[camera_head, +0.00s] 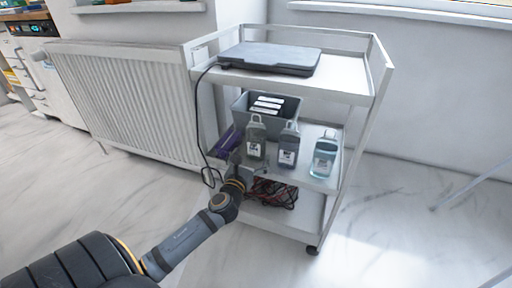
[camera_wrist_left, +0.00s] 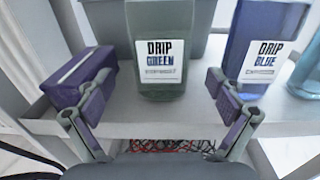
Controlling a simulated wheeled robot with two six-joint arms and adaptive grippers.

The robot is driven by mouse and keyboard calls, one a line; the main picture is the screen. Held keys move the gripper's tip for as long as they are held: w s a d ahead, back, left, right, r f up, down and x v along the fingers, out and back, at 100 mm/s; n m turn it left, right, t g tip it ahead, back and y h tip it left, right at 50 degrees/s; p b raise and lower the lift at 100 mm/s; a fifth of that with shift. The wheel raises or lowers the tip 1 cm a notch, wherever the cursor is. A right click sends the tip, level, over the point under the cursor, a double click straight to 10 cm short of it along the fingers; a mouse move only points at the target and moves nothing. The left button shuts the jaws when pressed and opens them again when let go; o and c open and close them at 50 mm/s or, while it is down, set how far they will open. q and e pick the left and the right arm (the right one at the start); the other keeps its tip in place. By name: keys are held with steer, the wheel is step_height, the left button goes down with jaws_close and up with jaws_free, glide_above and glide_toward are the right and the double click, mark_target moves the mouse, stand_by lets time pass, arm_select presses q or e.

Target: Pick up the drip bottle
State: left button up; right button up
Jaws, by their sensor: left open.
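Several drip bottles stand upright on the middle shelf of a white cart (camera_head: 345,90). The left one (camera_head: 255,140) is grey-green; in the left wrist view its label on the bottle (camera_wrist_left: 165,22) reads "DRIP GREEN". The middle, dark blue-grey bottle (camera_head: 288,148) shows as the "DRIP BLUE" bottle (camera_wrist_left: 262,35) in the wrist view. A pale blue bottle (camera_head: 325,155) stands at the right. My left gripper (camera_head: 243,165) is open at the shelf's front edge. In the wrist view its fingers (camera_wrist_left: 160,88) lie either side of the green bottle's lower part, apart from it.
A grey bin (camera_head: 278,104) with white items stands behind the bottles. A purple box (camera_head: 227,140) lies left of the green bottle. A dark flat device (camera_head: 270,56) lies on the top shelf, its cable hanging left. Red and black cables (camera_head: 272,193) lie below.

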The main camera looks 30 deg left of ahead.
mark_target(254, 151)
arm_select(q)
steer(key=x, duration=0.1)
steer(key=b+x, duration=0.1)
steer(key=x, duration=0.1)
steer(key=b+x, duration=0.1)
steer(key=shift+w+f, duration=0.25)
steer(key=shift+w+r, duration=0.1)
steer(key=shift+w, duration=0.1)
steer(key=c, duration=1.6)
steer(key=shift+r, duration=0.2)
steer(key=shift+c, duration=0.2)
